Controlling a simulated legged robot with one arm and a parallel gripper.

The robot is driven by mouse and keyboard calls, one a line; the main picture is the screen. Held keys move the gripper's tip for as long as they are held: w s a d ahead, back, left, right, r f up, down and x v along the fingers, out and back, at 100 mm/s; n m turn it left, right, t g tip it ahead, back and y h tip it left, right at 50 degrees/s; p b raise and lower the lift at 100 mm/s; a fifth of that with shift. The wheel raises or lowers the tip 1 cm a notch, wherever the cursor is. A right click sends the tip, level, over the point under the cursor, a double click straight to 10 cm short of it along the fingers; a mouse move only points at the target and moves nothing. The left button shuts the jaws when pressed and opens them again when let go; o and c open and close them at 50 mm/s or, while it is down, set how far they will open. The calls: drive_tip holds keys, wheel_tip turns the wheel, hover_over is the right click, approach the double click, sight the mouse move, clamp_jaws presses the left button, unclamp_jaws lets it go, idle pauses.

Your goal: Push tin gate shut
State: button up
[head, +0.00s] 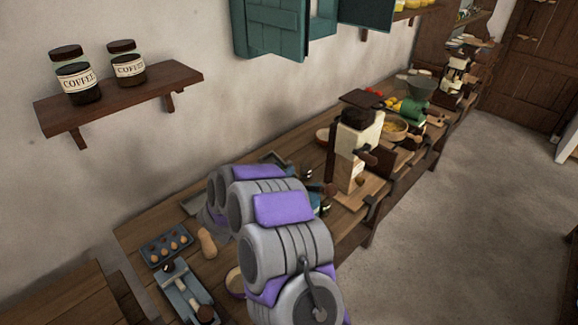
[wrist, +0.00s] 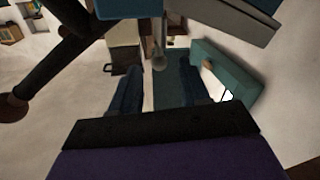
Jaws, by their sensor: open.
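I cannot clearly pick out a tin gate in either view. In the wrist view, my gripper (wrist: 158,92) shows as two dark blue fingers standing apart, with no object clearly held between them. A teal panel or frame (wrist: 225,72) with a small brown knob stands just right of the fingers. A grey round-ended rod (wrist: 159,60) shows beyond and between the fingers. I cannot tell whether anything touches them. In the head view, my purple and grey arm reaches over the wooden bench (head: 137,232) and hides my gripper.
A tall cream and brown grinder (head: 355,145) stands on the bench beyond my arm. A blue tray of egg-like pieces (head: 166,245) and a blue tool (head: 185,292) lie in front. A teal wall cupboard (head: 270,30) hangs above. The floor (head: 440,220) at right is clear.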

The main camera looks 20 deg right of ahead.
sight(289, 165)
drive_tip(key=shift+b+x, duration=0.3)
drive_tip(key=shift+x, duration=1.95)
clamp_jaws()
